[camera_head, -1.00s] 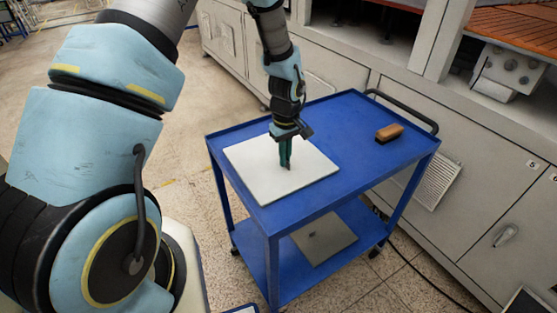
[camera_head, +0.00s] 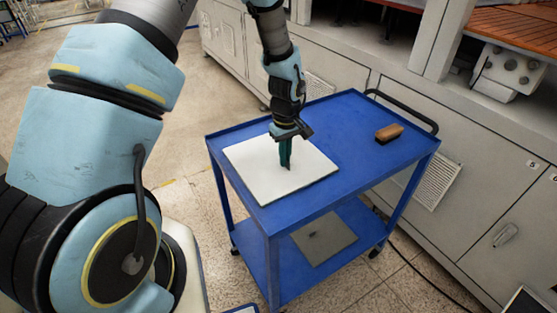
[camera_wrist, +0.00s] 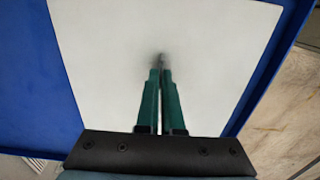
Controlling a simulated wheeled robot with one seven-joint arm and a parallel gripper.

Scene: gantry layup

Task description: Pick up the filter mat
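The filter mat (camera_head: 255,160) looks like a flat, pale square sheet on the top of a blue cart. It fills much of the wrist view (camera_wrist: 110,60). My gripper (camera_head: 287,167) points straight down over the mat's middle, its tips at the surface. In the wrist view its green fingers (camera_wrist: 161,68) are almost together, with a thin gap between them. A small dark patch shows at the tips, and they seem shut on a small part of the mat's middle. The tips hide the exact contact. The mat lies level.
The blue cart (camera_head: 345,118) has a raised rim and a black handle at the far right. A brown brush-like block (camera_head: 389,132) lies on its top. A grey sheet (camera_head: 335,243) lies on the lower shelf. Grey cabinets (camera_head: 480,180) stand close behind the cart.

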